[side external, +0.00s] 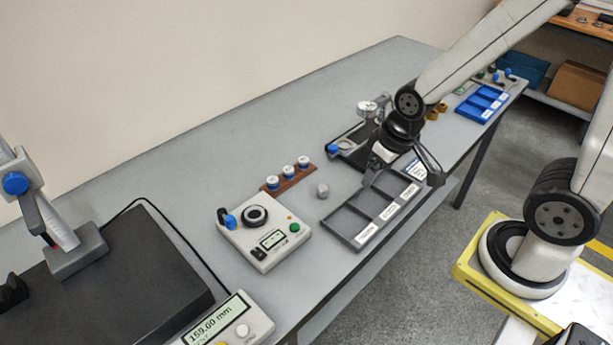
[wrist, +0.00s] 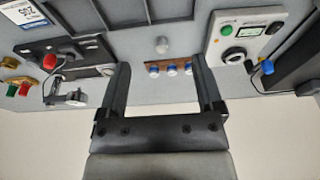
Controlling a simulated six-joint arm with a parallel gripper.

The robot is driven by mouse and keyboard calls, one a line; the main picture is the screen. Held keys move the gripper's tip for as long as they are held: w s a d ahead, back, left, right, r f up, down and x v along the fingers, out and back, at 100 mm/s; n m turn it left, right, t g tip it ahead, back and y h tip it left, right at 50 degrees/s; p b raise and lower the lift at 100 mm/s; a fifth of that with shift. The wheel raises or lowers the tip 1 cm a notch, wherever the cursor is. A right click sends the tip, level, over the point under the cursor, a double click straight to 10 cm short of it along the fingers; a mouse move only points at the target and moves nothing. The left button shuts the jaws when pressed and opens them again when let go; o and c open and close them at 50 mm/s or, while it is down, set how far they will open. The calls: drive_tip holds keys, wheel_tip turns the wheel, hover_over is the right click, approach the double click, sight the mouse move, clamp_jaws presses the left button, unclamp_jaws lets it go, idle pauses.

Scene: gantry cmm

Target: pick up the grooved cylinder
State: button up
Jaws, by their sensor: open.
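A small grey cylinder (side external: 323,189), which looks like the grooved cylinder, stands on the grey bench in the side external view. It is between the control box and the sorting tray; its grooves are too small to make out. In the wrist view the cylinder (wrist: 162,45) appears between the lines of the two fingers, a little beyond their tips. My gripper (side external: 404,177) is open and empty, above the tray and to the right of the cylinder. In the wrist view my gripper (wrist: 159,62) has its fingers wide apart.
A dark compartment tray (side external: 347,223) lies right of the cylinder. A control box (side external: 264,238) with knobs is at its left. A brown rack (side external: 287,180) with several blue-and-white pieces stands behind it. A black stand with a gauge (side external: 367,108) is near my gripper.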

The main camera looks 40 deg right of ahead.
drive_tip(key=m+g+y, duration=0.1)
drive_tip(key=m+g, duration=0.1)
drive_tip(key=m, duration=1.7)
hover_over(324, 188)
drive_tip(key=f, duration=0.5)
drive_tip(key=s+f, duration=0.1)
drive_tip(key=f, duration=0.1)
drive_tip(key=shift+d+f, duration=0.35)
drive_tip(key=shift+d, duration=0.05)
drive_tip(key=shift+w+d+f+m, duration=0.1)
drive_tip(key=shift+w+f+m, duration=0.45)
drive_tip(key=shift+m, duration=0.15)
drive_tip(key=shift+a+f, duration=0.2)
drive_tip(key=shift+f, duration=1.05)
